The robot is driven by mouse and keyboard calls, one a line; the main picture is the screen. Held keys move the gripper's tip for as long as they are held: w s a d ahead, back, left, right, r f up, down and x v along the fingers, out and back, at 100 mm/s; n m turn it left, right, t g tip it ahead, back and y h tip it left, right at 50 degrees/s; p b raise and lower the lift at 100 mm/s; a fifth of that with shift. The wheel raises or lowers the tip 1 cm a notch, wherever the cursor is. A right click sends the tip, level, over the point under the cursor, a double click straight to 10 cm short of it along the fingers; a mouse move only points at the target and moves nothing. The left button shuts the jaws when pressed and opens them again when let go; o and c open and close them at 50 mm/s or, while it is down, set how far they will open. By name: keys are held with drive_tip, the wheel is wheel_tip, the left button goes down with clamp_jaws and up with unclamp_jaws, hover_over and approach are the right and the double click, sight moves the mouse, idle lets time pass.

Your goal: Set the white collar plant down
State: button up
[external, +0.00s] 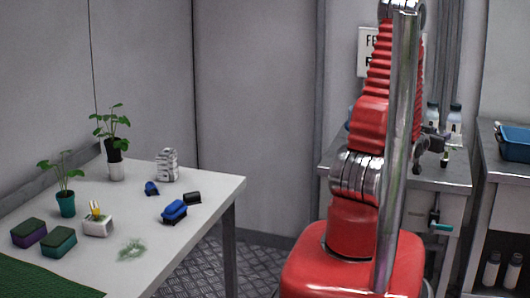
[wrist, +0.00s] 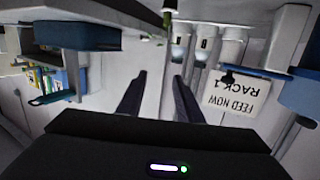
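A leafy plant in a dark pot with a white lower part (external: 115,168) stands upright at the back of the left table (external: 205,200). I cannot tell for sure that this is the white collar plant. Another plant in a teal pot (external: 66,204) stands nearer on the same table. My gripper (wrist: 160,76) is far from both, over by the right-hand bench. In the wrist view its two dark fingers are apart with nothing seen between them. In the external view it is small and partly hidden by my arm.
The left table also holds green sponges (external: 58,242), a white block (external: 98,227), blue items (external: 174,212) and a grey-white stack (external: 167,165). White bottles (external: 454,122) stand on the right-hand bench, with a blue bin (external: 515,143) beyond. The wrist view shows an upside-down "FEED NOW RACK 1" sign (wrist: 236,97).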

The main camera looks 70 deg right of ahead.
sight(446, 156)
drive_tip(key=f+y, duration=0.1)
drive_tip(key=f, duration=0.1)
drive_tip(key=a+f+t+y, duration=0.1)
drive_tip(key=w+a+f, duration=0.1)
drive_tip(key=f, duration=0.1)
drive_tip(key=shift+f+y, duration=0.3)
drive_tip(key=shift+y, duration=0.1)
drive_tip(key=shift+x, duration=4.15)
drive_tip(key=shift+x, duration=2.7)
drive_tip(key=shift+w+d, duration=0.1)
drive_tip(key=shift+c, duration=0.2)
clamp_jaws()
